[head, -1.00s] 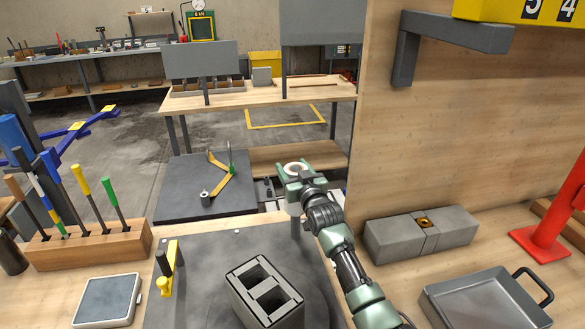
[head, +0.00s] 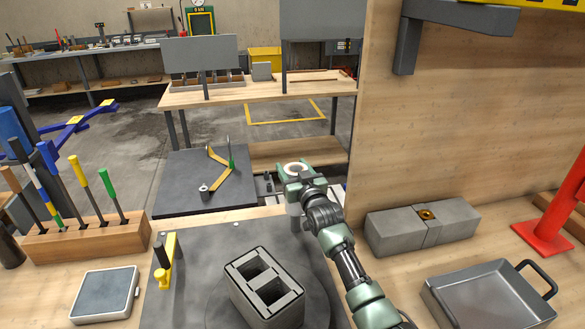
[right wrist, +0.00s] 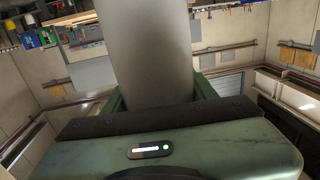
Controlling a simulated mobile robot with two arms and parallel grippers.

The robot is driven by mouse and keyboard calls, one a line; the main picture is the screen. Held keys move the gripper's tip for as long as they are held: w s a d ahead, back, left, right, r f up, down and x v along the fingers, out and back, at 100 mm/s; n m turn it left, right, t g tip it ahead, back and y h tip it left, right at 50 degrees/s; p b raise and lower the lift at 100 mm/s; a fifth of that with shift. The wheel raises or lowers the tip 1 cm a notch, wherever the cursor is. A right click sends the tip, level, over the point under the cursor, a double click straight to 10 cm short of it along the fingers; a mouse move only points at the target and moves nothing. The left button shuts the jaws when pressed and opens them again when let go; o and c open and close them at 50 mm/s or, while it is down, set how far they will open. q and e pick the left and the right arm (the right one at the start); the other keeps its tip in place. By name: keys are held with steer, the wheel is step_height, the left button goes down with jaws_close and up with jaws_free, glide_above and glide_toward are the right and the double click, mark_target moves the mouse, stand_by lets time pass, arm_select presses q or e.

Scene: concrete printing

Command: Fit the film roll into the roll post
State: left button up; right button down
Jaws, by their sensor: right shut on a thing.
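The film roll (head: 296,212) is a pale grey upright cylinder with a ring-shaped top, at the middle of the head view. My right gripper (head: 295,178) is shut on it near its upper end. The roll is also a grey cylinder (right wrist: 152,50) between the fingers in the right wrist view. Its lower end is above or near the far edge of the dark plate; I cannot tell whether it touches. I cannot tell for sure which thing is the roll post. My left gripper is not in view.
A grey hollow block (head: 262,287) stands on a dark round turntable (head: 215,300). A yellow bracket with a black handle (head: 164,262) is left of it. A tool rack (head: 88,238), a grey pan (head: 487,300) and a red stand (head: 553,213) flank the area.

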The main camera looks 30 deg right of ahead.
steer(key=shift+f+b, duration=3.15)
steer(key=shift+f, duration=1.3)
steer(key=shift+c, duration=2.3)
jaws_free()
steer(key=shift+r, duration=0.1)
steer(key=shift+o, duration=0.3)
